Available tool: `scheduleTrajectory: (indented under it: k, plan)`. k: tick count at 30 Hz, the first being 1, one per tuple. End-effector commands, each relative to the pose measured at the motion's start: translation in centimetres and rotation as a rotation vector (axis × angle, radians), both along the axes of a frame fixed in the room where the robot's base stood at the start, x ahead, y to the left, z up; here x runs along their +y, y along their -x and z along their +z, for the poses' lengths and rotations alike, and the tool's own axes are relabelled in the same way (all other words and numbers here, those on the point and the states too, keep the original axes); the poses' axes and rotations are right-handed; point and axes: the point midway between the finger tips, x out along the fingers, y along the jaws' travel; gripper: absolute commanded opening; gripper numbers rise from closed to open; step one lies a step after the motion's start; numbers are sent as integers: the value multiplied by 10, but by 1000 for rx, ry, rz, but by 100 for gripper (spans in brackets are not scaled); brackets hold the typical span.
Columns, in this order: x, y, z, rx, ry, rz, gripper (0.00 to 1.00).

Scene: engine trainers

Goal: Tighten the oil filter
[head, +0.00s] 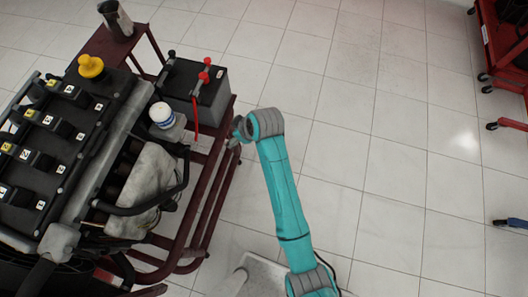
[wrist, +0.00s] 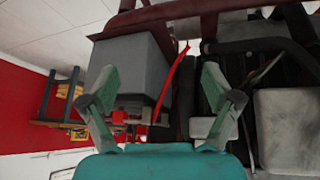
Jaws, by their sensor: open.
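The oil filter (head: 162,115) is a small white canister with a blue band. It sits upright on a grey mount at the right side of the engine (head: 75,150) in the head view. My gripper (head: 236,134) is to the right of it, beyond the red stand's rail, and apart from it. In the wrist view my gripper (wrist: 160,72) has its two green fingers spread wide, with no object held. I cannot make out the filter clearly in the wrist view; a pale grey block (wrist: 205,127) shows partly behind the right finger.
A grey battery (head: 200,85) with red and black terminals and a red cable (head: 195,118) stands just behind the filter. The dark red stand (head: 210,205) runs between gripper and engine. A metal jug (head: 116,18) is at the back. Open tiled floor lies to the right.

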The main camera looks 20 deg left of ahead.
Motion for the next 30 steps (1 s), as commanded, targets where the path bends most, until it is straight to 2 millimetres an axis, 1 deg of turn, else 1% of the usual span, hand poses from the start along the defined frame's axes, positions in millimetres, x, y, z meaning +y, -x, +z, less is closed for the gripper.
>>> scheduleTrajectory:
  k: [1, 9, 18, 24, 30]
  plan:
    - [-9, 1, -6, -3, -4, -22, 89]
    - [-47, 5, -31, -24, -33, -134, 89]
    - [-86, 12, -49, -50, -67, -245, 89]
    - [-98, 15, -53, -61, -78, -279, 89]
    - [-100, 16, -54, -62, -80, -286, 89]
